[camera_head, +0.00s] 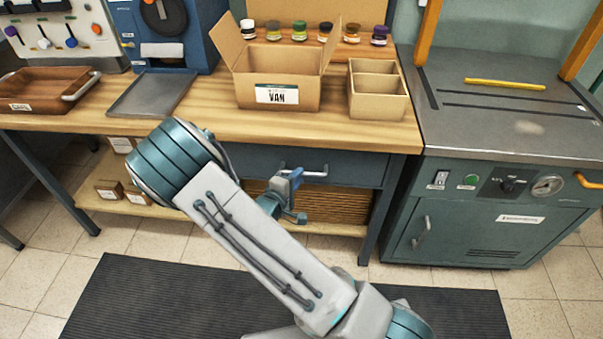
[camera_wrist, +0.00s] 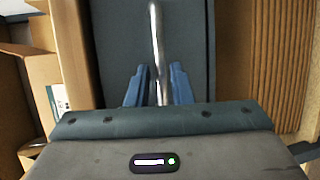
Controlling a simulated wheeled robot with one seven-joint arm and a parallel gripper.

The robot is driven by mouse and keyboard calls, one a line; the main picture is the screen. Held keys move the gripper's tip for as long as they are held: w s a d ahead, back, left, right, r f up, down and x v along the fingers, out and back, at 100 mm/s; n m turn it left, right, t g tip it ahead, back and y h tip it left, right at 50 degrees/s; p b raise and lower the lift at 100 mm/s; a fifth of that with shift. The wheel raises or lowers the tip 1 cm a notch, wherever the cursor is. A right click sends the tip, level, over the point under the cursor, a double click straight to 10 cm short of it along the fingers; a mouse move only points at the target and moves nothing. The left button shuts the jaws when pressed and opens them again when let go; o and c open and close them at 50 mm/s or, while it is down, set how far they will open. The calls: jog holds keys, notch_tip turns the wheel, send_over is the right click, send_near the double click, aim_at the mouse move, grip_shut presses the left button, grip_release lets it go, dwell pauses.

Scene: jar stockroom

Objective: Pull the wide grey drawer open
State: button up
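The wide grey drawer (camera_head: 345,166) is under the wooden bench top in the head view, and its front looks closed, flush under the top. In the wrist view its blue-grey front (camera_wrist: 194,40) fills the upper middle. Its metal bar handle (camera_head: 315,174) sticks out from the front; in the wrist view the bar (camera_wrist: 156,38) runs upright in the picture. My gripper (camera_head: 296,178) is at the handle. In the wrist view my gripper's two blue fingers (camera_wrist: 159,75) stand on either side of the bar, with narrow gaps showing. The arm hides the drawer's left part.
The bench top (camera_head: 225,125) holds an open cardboard box (camera_head: 255,75), a divided carton (camera_head: 378,107), a metal tray (camera_head: 125,105) and several jars. A grey machine cabinet (camera_head: 470,210) stands close on the right. A lower shelf (camera_head: 140,205) carries small boxes. A dark mat (camera_head: 130,300) covers the floor in front.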

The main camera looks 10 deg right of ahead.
jog(key=shift+x, duration=1.6)
grip_shut()
